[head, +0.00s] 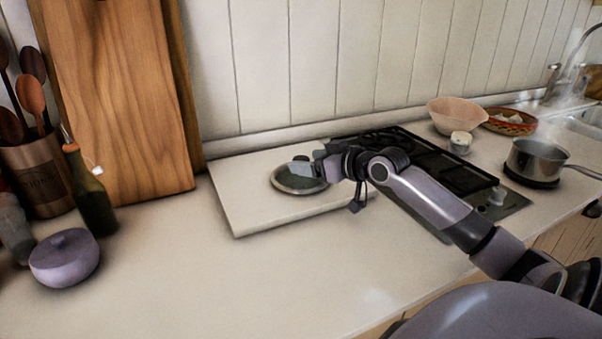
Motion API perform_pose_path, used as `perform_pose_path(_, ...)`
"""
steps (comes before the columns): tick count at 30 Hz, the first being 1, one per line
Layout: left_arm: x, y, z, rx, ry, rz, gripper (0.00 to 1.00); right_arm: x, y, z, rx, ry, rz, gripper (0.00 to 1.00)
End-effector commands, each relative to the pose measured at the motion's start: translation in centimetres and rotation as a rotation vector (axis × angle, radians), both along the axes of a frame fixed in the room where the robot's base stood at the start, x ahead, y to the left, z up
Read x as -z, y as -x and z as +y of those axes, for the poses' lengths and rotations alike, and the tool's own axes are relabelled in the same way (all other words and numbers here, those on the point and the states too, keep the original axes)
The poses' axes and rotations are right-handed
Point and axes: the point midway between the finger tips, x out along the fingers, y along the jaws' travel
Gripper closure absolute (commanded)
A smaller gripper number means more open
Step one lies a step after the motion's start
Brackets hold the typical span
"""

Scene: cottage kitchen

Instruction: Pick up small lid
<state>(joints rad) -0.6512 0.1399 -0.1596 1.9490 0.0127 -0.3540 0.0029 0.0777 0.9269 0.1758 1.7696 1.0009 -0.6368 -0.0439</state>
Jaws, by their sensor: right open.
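The small lid (284,184) is a round, dark disc with a pale metal rim. It lies flat on a white board (237,211) on the counter. My right gripper (305,167) is open and reaches over the lid from the right. Its fingers cover part of the lid, including where a knob might be. I cannot tell whether they touch it. My left gripper is not in view.
A black cooktop (432,158) adjoins the board, with a steaming pot (537,160) to the right. A lilac lidded pot (64,258), a green bottle (91,196) and a utensil holder (36,178) stand left. The front counter is clear.

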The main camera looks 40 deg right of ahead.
Motion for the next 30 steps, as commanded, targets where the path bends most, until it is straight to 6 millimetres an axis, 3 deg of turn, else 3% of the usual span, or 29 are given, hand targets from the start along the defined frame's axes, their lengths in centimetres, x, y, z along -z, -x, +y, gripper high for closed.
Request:
perform_pose_path(6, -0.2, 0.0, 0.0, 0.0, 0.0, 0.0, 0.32, 0.4, -1.5, 0.1, 0.003, -0.001, -0.001, 0.28)
perform_pose_path(15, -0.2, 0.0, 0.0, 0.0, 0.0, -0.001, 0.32, 0.6, -1.7, 0.1, 0.002, 0.001, 0.0, 0.28)
perform_pose_path(17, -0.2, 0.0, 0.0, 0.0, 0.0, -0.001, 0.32, 0.6, -1.7, 0.1, 0.002, 0.001, 0.0, 0.44)
perform_pose_path(21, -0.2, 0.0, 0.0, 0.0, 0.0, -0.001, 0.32, 0.6, -1.7, 0.1, 0.002, 0.001, 0.0, 0.9)
perform_pose_path(22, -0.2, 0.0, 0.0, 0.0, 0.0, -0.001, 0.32, 0.6, -1.7, 0.1, 0.002, 0.001, 0.0, 0.94)
perform_pose_path(30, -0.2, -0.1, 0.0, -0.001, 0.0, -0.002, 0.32, 0.3, -1.7, 0.1, 0.002, 0.0, -0.003, 0.94)
